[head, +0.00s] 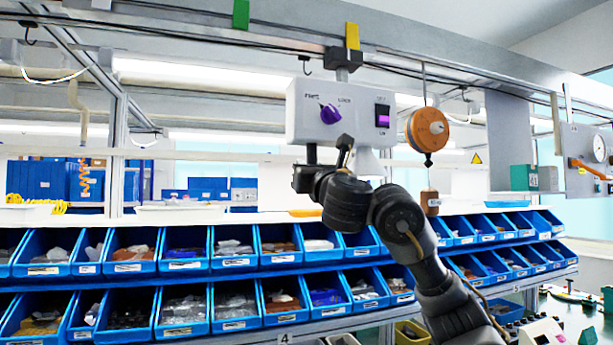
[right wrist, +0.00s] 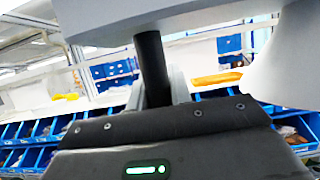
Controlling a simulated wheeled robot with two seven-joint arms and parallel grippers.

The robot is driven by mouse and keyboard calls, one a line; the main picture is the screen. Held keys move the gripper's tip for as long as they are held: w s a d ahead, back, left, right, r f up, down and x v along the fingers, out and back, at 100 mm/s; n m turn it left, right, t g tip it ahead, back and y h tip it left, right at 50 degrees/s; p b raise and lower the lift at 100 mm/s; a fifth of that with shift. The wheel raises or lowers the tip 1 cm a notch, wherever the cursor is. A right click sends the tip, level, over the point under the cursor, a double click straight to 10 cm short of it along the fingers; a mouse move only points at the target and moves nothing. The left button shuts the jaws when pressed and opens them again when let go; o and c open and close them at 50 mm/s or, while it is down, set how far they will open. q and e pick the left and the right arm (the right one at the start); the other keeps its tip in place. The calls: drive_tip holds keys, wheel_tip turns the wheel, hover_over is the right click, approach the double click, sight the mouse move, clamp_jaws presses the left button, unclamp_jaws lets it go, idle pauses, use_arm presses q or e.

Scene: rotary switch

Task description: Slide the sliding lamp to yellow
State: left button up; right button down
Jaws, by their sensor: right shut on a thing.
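The sliding lamp (head: 342,112) is a white box with a purple knob and a purple-lit switch on its front. It hangs from a dark carriage (head: 343,60) on the overhead rail. A yellow marker (head: 352,36) is on the rail just above and slightly right of the carriage. A green marker (head: 240,14) is farther left. My right gripper (head: 325,163) is below the box, shut on the lamp's black handle (right wrist: 152,65), which comes down from the white underside in the right wrist view. The fingertips are partly hidden. My left gripper is not in view.
An orange pulley (head: 427,129) with a hanging wooden weight (head: 429,202) is right of the lamp. Blue bins (head: 183,252) in rows stand behind and below. The rail (head: 290,38) has free length on both sides of the carriage.

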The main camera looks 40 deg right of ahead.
drive_tip(key=shift+s+d+r, duration=0.1)
drive_tip(key=shift+s+d, duration=0.2)
drive_tip(key=shift+d, duration=0.5)
drive_tip(key=c, duration=1.5)
unclamp_jaws()
drive_tip(key=shift+h, duration=0.3)
drive_tip(key=shift+o, duration=1.2)
drive_tip(key=shift+d, duration=0.2)
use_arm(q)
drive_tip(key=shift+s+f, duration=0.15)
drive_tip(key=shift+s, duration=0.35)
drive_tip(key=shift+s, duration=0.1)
use_arm(e)
drive_tip(key=shift+a, duration=0.15)
